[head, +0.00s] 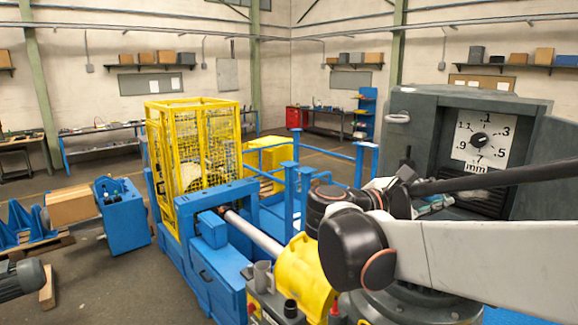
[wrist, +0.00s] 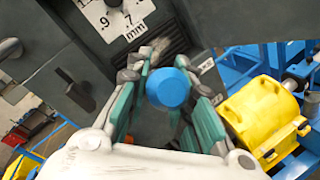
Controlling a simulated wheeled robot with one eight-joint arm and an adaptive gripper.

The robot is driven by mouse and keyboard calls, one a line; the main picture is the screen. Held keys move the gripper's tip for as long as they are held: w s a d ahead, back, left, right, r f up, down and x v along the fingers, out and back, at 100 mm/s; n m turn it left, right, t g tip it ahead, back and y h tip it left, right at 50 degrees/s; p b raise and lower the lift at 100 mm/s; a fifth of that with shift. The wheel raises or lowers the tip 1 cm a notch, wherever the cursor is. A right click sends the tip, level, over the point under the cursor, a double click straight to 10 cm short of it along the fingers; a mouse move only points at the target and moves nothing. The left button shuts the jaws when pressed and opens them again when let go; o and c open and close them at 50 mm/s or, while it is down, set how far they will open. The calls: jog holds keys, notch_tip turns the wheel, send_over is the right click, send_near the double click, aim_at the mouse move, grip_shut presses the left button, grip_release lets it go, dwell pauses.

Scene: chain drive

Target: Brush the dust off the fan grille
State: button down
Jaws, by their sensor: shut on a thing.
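The fan grille is a dark slatted panel below the white dial on the grey machine; it shows in the head view (head: 482,194) and at the top of the wrist view (wrist: 172,40). A pale greyish patch shows on or before its slats in the wrist view; I cannot tell dust from bristles. My gripper (wrist: 168,78), with teal-padded fingers, is shut on a tool with a round blue end (wrist: 168,90), which I take as the brush. The gripper is close before the grille. The brush's far end is hidden. In the head view my arm partly covers gripper and grille.
The grey machine (head: 420,115) has a white dial (head: 484,138) and a protruding handle (head: 398,117). A yellow housing (head: 304,275) and blue rails (head: 340,165) stand left of my arm. A yellow mesh cage (head: 205,145) is farther left.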

jog(key=shift+s+h, duration=0.15)
jog(key=shift+h, duration=0.25)
jog(key=shift+d, duration=0.15)
jog(key=shift+w+d, duration=0.9)
jog(key=shift+d, duration=0.2)
jog(key=shift+w+d, duration=0.85)
jog(key=shift+d, duration=0.2)
jog(key=shift+w+d, duration=0.45)
jog(key=shift+d, duration=0.1)
